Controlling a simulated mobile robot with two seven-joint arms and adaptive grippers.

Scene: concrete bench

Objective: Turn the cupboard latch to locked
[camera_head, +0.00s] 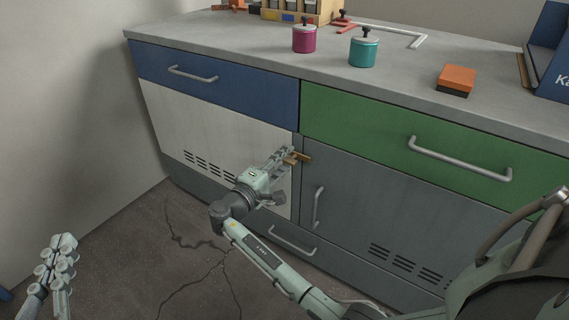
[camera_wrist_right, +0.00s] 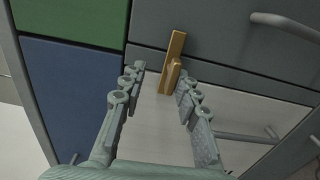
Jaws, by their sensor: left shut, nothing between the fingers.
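The brass latch (camera_head: 301,157) is on the cupboard front, near the seam between the grey door (camera_head: 345,190) and the white panel (camera_head: 215,120). It lies roughly level, its length running across the seam. In the wrist view the latch (camera_wrist_right: 173,65) shows a longer bar with a raised block on it. My right gripper (camera_head: 284,158) is at the latch, partly covering it in the head view. In the wrist view my right gripper (camera_wrist_right: 160,78) is open, with the latch between and just beyond its fingertips; contact is not clear. My left gripper (camera_head: 64,243) is shut and empty, low at the left.
A green drawer (camera_head: 390,125) and a blue drawer (camera_head: 240,92) are above the latch. The grey door's upright handle (camera_head: 318,206) is just below right. The worktop (camera_head: 240,33) holds a magenta pot (camera_head: 304,40), a teal pot (camera_head: 363,52) and an orange-topped block (camera_head: 457,79).

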